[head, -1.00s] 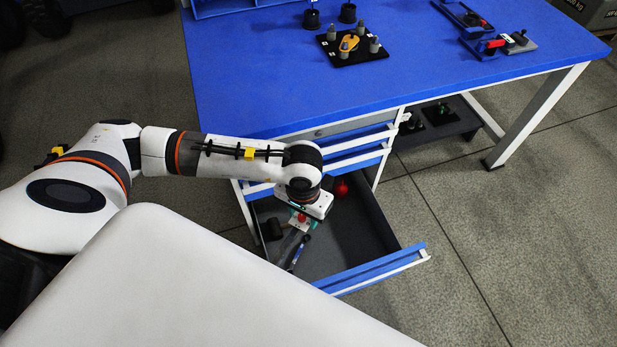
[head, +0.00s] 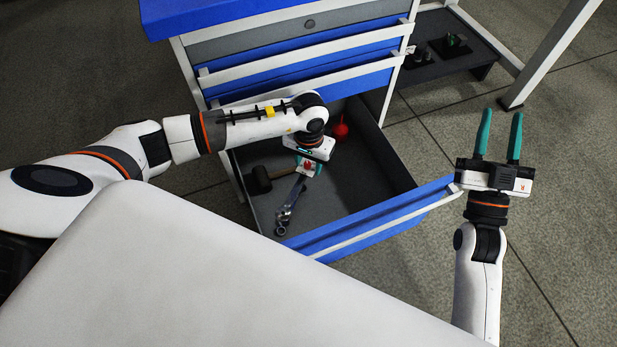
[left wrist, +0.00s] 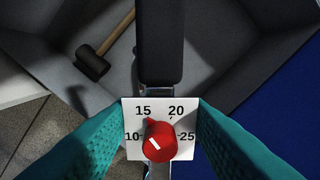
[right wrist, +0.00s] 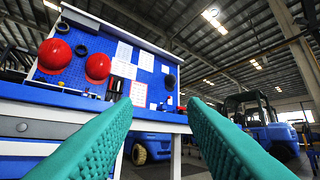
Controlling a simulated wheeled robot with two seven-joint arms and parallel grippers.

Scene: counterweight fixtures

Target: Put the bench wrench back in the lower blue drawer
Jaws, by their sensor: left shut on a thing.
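The bench wrench (head: 289,203) is a grey bar with a ring end, inside the open lower blue drawer (head: 380,214). My left gripper (head: 308,168) reaches down into the drawer and is shut on the wrench. In the left wrist view, the white number plate with a red knob (left wrist: 157,142) sits between the teal fingers, and a dark bar (left wrist: 160,45) runs away from it. I cannot tell if the wrench touches the drawer floor. My right gripper (head: 502,112) is open and empty, outside the drawer to the right.
A dark-headed hammer (head: 260,180) lies at the drawer's left side; its wooden handle shows in the left wrist view. A red round object (head: 340,130) is at the back. Closed drawers (head: 300,72) stand above. The drawer floor right of the wrench is clear.

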